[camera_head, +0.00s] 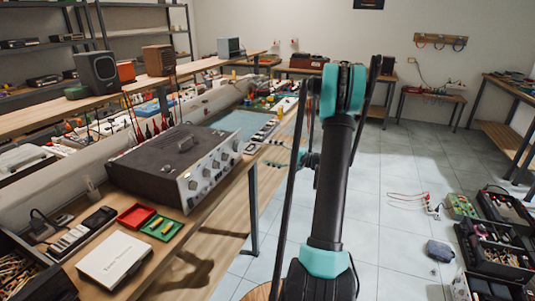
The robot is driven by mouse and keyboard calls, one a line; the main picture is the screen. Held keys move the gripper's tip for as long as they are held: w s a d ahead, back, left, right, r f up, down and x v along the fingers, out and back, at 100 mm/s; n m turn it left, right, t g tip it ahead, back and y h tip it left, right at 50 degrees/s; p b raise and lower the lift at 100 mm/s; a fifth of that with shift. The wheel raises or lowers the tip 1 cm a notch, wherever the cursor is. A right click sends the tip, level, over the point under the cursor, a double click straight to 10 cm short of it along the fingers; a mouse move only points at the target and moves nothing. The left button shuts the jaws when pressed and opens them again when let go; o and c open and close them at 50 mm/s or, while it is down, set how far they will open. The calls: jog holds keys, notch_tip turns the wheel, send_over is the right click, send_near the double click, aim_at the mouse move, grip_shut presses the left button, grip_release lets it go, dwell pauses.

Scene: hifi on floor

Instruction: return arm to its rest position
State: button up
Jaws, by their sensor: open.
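My arm rises from the bottom centre of the head view, with a dark upright link and teal joints. My gripper (275,155) shows as a small teal and dark shape just left of the upright link. Its fingers point left, towards the workbench edge, and stand apart with nothing seen between them. Part of the wrist behind it is hidden by the arm link.
A wooden workbench (225,203) runs along the left, carrying an amplifier (170,165), a white box (114,259), red and green trays and speakers. Black crates (497,250) and a small dark pouch (440,251) lie on the floor at right. The tiled floor (400,215) between is mostly clear.

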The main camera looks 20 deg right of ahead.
jog(key=s+a+f+n+g+h, duration=0.35)
jog(key=s+a+g+h, duration=0.2)
jog(key=s+a, duration=0.8)
jog(key=s+d+f+n+h, duration=0.1)
jog(key=s+d+n+h, duration=0.1)
jog(key=s, duration=0.5)
jog(key=s+d+f+n+h, duration=0.2)
jog(key=s+h, duration=0.2)
jog(key=s, duration=0.3)
jog(key=s+d+f+n+g+h, duration=0.1)
jog(key=s+d+f+n+h, duration=0.1)
jog(key=s, duration=0.5)
jog(key=shift+s+d+h, duration=0.25)
jog(key=shift+d+h, duration=0.15)
jog(key=shift+h, duration=0.05)
jog(key=shift+f, duration=0.1)
